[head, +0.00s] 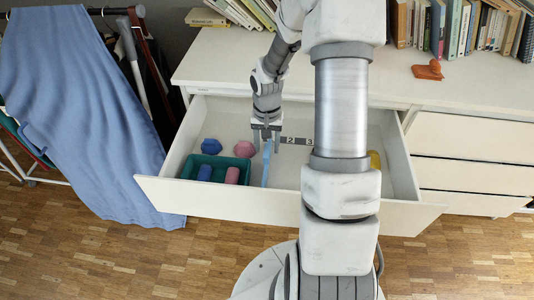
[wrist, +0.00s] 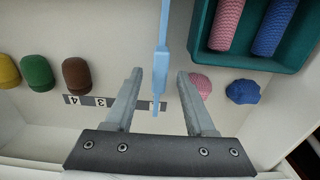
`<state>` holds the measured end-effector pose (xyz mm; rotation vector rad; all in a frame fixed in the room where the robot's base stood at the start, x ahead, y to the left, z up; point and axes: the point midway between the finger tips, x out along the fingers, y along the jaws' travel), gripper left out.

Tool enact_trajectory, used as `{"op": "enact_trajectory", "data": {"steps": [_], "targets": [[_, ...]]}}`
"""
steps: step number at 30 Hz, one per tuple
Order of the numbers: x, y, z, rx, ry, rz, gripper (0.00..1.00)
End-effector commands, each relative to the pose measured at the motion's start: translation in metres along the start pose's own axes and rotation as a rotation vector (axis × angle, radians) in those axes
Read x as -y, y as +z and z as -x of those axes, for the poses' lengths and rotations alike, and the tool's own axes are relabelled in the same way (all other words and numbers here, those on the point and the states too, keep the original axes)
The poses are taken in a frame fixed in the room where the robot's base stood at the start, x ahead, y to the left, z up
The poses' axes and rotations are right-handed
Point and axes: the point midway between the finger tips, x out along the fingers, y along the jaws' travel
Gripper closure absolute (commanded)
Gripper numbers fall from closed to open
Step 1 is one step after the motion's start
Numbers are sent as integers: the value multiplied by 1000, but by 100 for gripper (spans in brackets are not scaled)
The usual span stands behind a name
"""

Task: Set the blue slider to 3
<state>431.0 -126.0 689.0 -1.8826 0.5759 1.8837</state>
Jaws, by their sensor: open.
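The blue slider (head: 266,165) is a light blue bar in the open drawer, left of the 2 on the number strip (head: 297,141). It also shows in the wrist view (wrist: 163,50), where its narrow tip reaches the strip (wrist: 87,101). The 3 and 4 read upside down there; the mark at the slider is not readable. My gripper (head: 266,143) is open above the drawer. In the wrist view its fingers (wrist: 159,78) stand on either side of the slider with gaps on both sides. Whether they reach down to its height is unclear.
A teal tray (head: 246,163) with pink and blue rolls lies left of the slider. A blue lump (head: 211,146) and a pink lump (head: 244,149) lie behind it. Brown (wrist: 77,75), green (wrist: 37,73) and yellow (wrist: 8,72) pieces lie on the slider's other side.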

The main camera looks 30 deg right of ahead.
Motion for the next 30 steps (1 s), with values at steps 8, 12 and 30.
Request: {"op": "enact_trajectory", "data": {"steps": [8,12,30], "targets": [[0,0,-26,0,0,0,45],[0,0,-26,-1,0,0,45],[0,0,-26,-1,0,0,100]]}}
